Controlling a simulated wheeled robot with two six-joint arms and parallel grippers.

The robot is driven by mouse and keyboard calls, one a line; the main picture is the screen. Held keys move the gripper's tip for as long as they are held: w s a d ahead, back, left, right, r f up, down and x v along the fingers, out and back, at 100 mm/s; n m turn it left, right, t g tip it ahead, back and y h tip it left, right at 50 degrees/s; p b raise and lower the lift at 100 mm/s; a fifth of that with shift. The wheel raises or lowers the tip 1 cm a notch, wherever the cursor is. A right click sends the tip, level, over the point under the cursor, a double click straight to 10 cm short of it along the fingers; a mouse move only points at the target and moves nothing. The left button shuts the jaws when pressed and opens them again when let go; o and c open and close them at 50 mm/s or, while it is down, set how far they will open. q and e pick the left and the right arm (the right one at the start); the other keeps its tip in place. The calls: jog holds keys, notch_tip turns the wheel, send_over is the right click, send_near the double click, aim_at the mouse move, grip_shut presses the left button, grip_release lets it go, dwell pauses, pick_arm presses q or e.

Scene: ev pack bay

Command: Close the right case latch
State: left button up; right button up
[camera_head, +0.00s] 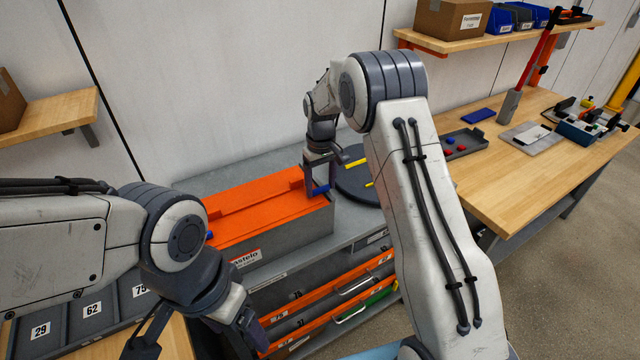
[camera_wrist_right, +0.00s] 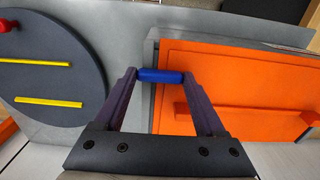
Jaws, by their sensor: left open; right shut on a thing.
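The case has an orange lid (camera_head: 255,208) and a grey body (camera_head: 290,232); the lid lies down on the body. Its right latch has a blue bar (camera_head: 320,190) at the right end. My right gripper (camera_head: 319,187) is shut on this bar. In the right wrist view the blue bar (camera_wrist_right: 160,75) lies between the fingertips, beside the orange lid (camera_wrist_right: 235,75). Whether the latch is fastened cannot be told. A small blue part (camera_head: 210,235) shows at the case's left end. My left gripper (camera_head: 195,335) is open and empty, low in front of the case.
A dark round disc (camera_head: 352,180) with yellow strips lies right of the case; it also shows in the right wrist view (camera_wrist_right: 50,80). Below are orange-edged drawers (camera_head: 320,305). Numbered grey bins (camera_head: 95,315) stand at lower left. A wooden bench (camera_head: 500,190) is at right.

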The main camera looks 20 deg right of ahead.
aim_at(321, 187)
jog(key=shift+r, duration=0.1)
dwell(0.3)
jog(key=o, duration=1.3)
notch_tip(321, 187, up, 10)
jog(key=b, duration=0.2)
jog(key=shift+r+b, duration=0.2)
jog(key=shift+b, duration=0.1)
jog(key=shift+a, duration=0.1)
